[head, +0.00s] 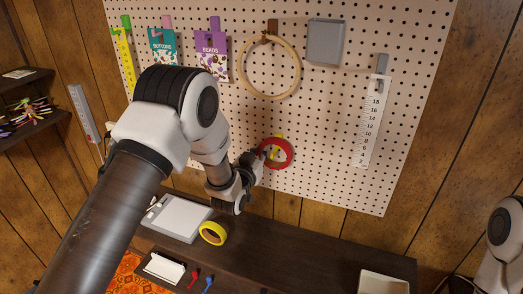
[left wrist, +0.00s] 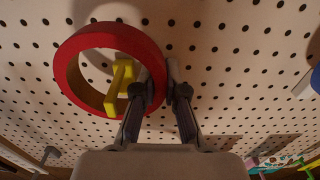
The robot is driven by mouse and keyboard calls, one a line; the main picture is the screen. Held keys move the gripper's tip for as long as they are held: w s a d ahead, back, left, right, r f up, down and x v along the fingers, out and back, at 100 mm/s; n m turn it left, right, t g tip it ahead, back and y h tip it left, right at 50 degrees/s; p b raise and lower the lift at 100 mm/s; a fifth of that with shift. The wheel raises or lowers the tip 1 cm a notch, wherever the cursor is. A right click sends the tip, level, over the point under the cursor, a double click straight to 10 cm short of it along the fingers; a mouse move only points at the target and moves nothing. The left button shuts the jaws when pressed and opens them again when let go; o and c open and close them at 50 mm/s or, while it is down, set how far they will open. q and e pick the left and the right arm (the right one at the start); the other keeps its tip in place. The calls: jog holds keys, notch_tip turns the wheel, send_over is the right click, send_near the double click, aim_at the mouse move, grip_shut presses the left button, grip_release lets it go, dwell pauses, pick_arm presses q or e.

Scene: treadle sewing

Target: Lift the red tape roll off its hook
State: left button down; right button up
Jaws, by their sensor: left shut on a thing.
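The red tape roll (head: 289,153) is at the lower middle of the pegboard (head: 330,150). In the left wrist view the red tape roll (left wrist: 88,40) is a thick ring, with a yellow hook (left wrist: 121,80) showing through its hole. My left gripper (head: 261,160) reaches the roll from the left and below. In the left wrist view my left gripper (left wrist: 160,88) is shut on the right side of the ring, one finger inside the hole and one outside. Whether the roll still bears on the hook I cannot tell. My right gripper is out of view.
A wooden hoop (head: 298,73), a white ruler (head: 372,118) and a grey box (head: 325,41) hang on the board. Below, the dark bench (head: 300,262) carries a yellow tape roll (head: 213,233), a grey tray (head: 178,217) and a pale box (head: 383,282). Its middle is fairly clear.

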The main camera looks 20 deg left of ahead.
pick_arm(q)
jog(key=s+b, duration=0.1)
jog(key=s, duration=0.8)
jog(key=shift+s+a, duration=0.2)
jog(key=shift+s, duration=0.2)
dwell(0.5)
